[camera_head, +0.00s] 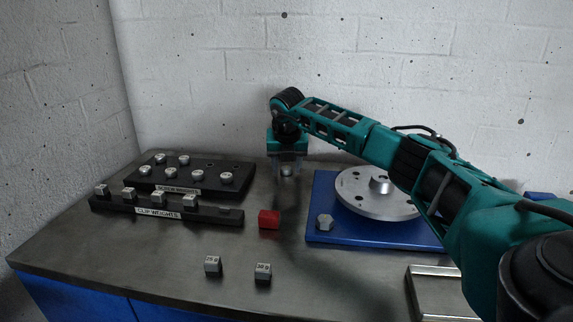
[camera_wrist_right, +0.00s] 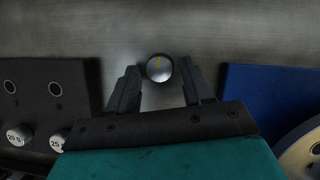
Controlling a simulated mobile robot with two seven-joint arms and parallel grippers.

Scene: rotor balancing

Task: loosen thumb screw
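A round silver knob with a yellow mark on top, possibly the thumb screw, stands at the back of the table in the head view (camera_head: 287,171). It also shows in the right wrist view (camera_wrist_right: 160,68). My right gripper (camera_head: 287,162) is over it, pointing down. In the right wrist view its two fingers (camera_wrist_right: 160,72) are apart, one on each side of the knob, with a visible gap on both sides. A faceted grey knob (camera_head: 325,222) sits on the blue base plate (camera_head: 340,236) near its left front corner. My left gripper is not in view.
A silver rotor disc (camera_head: 357,194) sits on the blue plate. A black screw-weight rack (camera_head: 210,185) and a clip-weight rack (camera_head: 215,214) stand left. A red block (camera_head: 269,219) and two small grey blocks (camera_head: 212,264) (camera_head: 263,271) lie in front. A metal tray (camera_head: 436,271) is front right.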

